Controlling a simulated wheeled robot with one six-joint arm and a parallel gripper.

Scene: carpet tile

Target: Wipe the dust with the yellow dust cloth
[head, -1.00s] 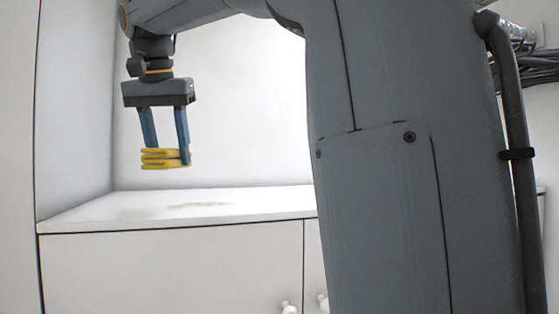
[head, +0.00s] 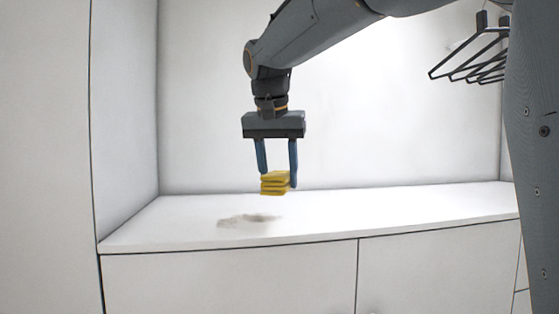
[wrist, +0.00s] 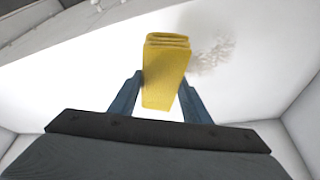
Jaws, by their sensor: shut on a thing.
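My gripper (head: 277,180) is shut on the yellow dust cloth (head: 275,184), which is folded in several layers. It holds the cloth in the air above the white cabinet top, with a gap beneath it. In the wrist view the cloth (wrist: 166,75) sits between the two blue fingers. A grey-brown dust patch (head: 248,221) lies on the cabinet top, below and a little left of the cloth in the head view. In the wrist view the dust (wrist: 213,57) shows just right of the cloth, partly hidden behind it.
The white cabinet top (head: 400,208) is clear to the right of the dust. A white side wall (head: 130,120) closes it on the left and a back wall stands behind. Black hangers (head: 470,65) hang at the upper right. Cabinet doors (head: 230,285) are below.

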